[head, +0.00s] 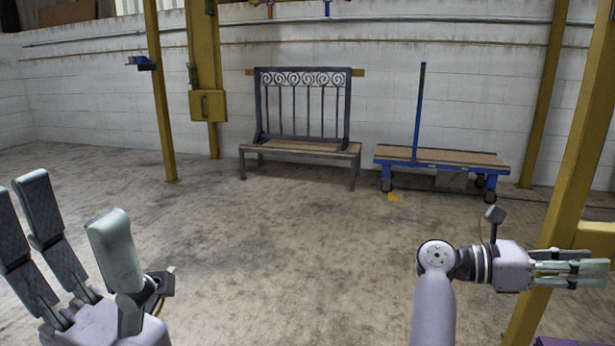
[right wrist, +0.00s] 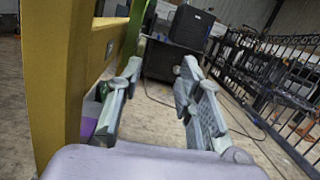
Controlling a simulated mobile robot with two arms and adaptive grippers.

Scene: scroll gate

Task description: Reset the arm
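The dark scroll gate (head: 303,104) stands upright on a low wooden-topped bench (head: 300,147) against the back wall. My left gripper (head: 72,197) is at the lower left, fingers pointing up and spread wide, with nothing between them. My right gripper (head: 598,267) is at the lower right, level and pointing right, far from the gate. In the right wrist view its fingers (right wrist: 161,72) are apart with nothing held between them.
A blue cart (head: 440,160) stands right of the bench. A yellow post (head: 570,170) rises close by my right gripper, and another yellow post (head: 160,90) stands at left. The right wrist view shows a black fence (right wrist: 285,85) and a dark box (right wrist: 190,27). The middle floor is clear.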

